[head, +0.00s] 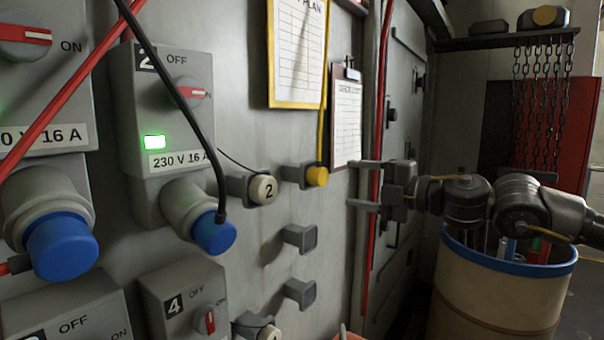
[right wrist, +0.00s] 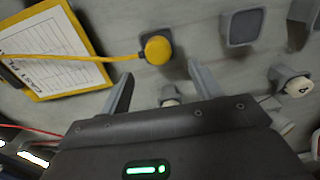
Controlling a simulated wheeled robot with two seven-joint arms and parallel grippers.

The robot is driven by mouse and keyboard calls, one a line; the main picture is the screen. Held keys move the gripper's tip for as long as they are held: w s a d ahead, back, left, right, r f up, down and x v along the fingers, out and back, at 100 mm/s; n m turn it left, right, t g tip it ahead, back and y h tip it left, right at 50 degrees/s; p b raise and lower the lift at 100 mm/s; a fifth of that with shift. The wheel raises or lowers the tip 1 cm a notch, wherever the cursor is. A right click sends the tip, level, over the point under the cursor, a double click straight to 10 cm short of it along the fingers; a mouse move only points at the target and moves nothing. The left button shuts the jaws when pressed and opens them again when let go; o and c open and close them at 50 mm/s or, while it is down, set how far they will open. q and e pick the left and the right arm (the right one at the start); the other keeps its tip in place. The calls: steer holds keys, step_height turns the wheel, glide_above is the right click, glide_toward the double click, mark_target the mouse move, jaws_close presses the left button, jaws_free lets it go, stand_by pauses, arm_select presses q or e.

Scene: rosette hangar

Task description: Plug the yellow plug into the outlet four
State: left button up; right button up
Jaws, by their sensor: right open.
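The yellow plug (head: 317,176) sits in a grey wall holder right of the white cap marked 2, with its yellow cord running upward. It also shows in the right wrist view (right wrist: 158,50), just beyond and between the fingertips. My right gripper (head: 352,184) is open and empty, to the right of the plug and apart from it; its fingers (right wrist: 159,69) point toward the wall. The outlet four box (head: 182,305), with a 4 label, OFF marking and red switch, is at the lower left of the head view. Its socket is below the frame. My left gripper is not in view.
Outlet two (head: 165,110) has a green light and a blue plug (head: 213,232) with a black cable. Red and black cables cross the left. Empty holders (head: 300,238) are below the plug. A clipboard (head: 346,122) hangs above my gripper; a barrel (head: 500,295) stands right.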

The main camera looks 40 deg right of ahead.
mark_target(324, 177)
steer(key=p+x, duration=0.2)
steer(key=r+p+x, duration=0.1)
steer(key=p+x, duration=0.1)
steer(key=shift+w+p, duration=0.1)
steer(key=shift+p, duration=0.3)
steer(key=p+x, duration=0.1)
steer(key=x, duration=0.2)
steer(key=shift+f+p, duration=0.3)
steer(key=shift+p, duration=0.05)
steer(key=shift+p+x, duration=0.4)
steer(key=shift+x, duration=0.4)
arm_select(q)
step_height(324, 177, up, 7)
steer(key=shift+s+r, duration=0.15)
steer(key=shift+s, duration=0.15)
arm_select(e)
steer(key=shift+f, duration=0.15)
arm_select(q)
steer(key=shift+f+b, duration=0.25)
steer(key=shift+b, duration=0.05)
